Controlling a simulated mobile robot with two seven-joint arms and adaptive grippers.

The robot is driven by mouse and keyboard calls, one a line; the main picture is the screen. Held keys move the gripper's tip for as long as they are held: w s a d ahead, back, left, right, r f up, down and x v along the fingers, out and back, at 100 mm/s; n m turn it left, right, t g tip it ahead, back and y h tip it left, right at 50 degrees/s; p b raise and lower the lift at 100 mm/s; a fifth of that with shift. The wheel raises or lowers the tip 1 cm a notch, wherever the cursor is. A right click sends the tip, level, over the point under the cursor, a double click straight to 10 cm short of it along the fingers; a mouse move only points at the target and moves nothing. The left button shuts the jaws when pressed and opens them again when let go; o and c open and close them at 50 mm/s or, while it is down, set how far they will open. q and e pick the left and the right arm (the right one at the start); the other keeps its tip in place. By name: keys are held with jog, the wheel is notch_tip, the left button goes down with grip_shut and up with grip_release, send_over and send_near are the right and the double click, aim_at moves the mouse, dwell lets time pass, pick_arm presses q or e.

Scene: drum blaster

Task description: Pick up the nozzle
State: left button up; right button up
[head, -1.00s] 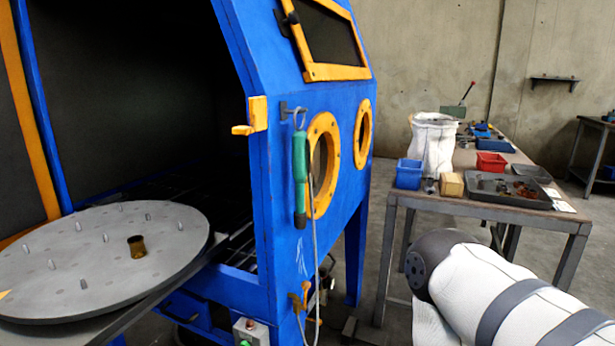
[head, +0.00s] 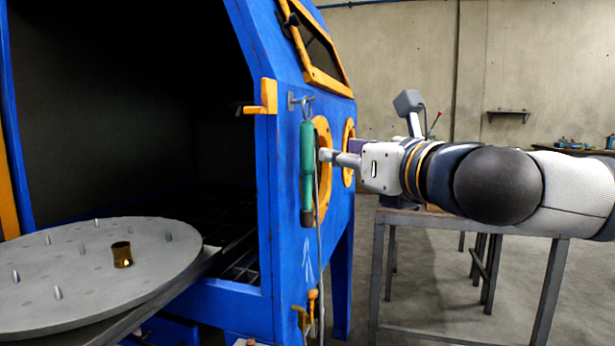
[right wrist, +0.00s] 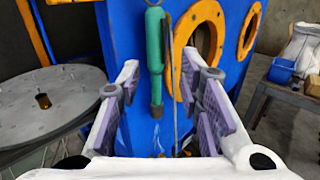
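The nozzle (head: 307,170) has a green grip and a dark lower end. It hangs upright by a ring from a hook on the blue cabinet, with a grey hose beside it. My right gripper (head: 326,156) is just right of the nozzle in the head view. In the right wrist view the nozzle (right wrist: 155,55) shows ahead, between the two spread fingers of the right gripper (right wrist: 163,66). That gripper is open and empty. I cannot tell whether the fingertips have reached the nozzle's depth. My left gripper is not in view.
The blue cabinet (head: 285,240) stands open at left, with yellow-rimmed round ports (right wrist: 200,35) behind the nozzle. A round grey turntable (head: 80,275) with pegs carries a brass-coloured cup (head: 122,254). A metal table (head: 400,218) stands at right behind my arm.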

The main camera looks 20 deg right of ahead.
aim_at(311, 151)
jog(key=w+a, duration=0.1)
jog(key=w, duration=0.5)
jog(key=w+a, duration=0.1)
jog(key=w, duration=0.3)
jog(key=shift+a+f+p, duration=0.1)
jog(key=shift+a+p, duration=0.2)
jog(key=shift+p, duration=0.1)
jog(key=shift+s, duration=0.1)
grip_shut()
